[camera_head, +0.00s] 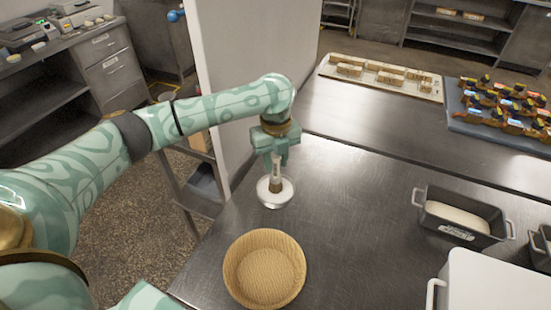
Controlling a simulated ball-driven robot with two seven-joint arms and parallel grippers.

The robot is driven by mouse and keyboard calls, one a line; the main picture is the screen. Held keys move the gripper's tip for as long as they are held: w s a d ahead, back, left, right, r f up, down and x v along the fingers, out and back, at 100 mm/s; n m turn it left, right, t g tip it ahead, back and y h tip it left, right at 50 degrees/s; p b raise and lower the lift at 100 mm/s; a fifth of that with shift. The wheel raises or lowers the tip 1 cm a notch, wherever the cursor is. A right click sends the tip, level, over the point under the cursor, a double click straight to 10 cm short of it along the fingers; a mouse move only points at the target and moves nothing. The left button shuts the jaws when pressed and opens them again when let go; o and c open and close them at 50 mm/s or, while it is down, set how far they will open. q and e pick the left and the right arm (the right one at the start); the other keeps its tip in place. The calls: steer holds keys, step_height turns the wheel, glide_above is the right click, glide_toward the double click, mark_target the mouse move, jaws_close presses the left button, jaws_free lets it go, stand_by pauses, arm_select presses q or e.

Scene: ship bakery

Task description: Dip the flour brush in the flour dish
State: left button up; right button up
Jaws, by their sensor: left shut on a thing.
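My left gripper (276,158) is shut on the flour brush (277,170) and points down over the flour dish (263,198). The brush has a pale upper part and a brown lower part. It hangs upright, with its lower end inside the outline of the dish. I cannot tell whether the bristles touch the flour. The dish is small, round and white, and stands on the metal table near its left edge. My right gripper is not in view.
A round wicker basket (236,267) stands in front of the dish on the metal table (350,225). A dark loaf tin with dough (427,211) and a white lidded box (495,283) are at the right. A board (438,91) and a blue tray (456,121) lie farther back. The table's middle is clear.

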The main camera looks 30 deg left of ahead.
arm_select(q)
steer(key=shift+s+f+p, duration=0.1)
steer(key=shift+f+p, duration=0.1)
steer(key=shift+p, duration=0.25)
stand_by(1.4)
step_height(320, 180, up, 3)
steer(key=p, duration=0.3)
step_height(320, 180, up, 4)
steer(key=p, duration=0.6)
steer(key=shift+r, duration=0.2)
steer(key=shift+f, duration=0.1)
stand_by(0.3)
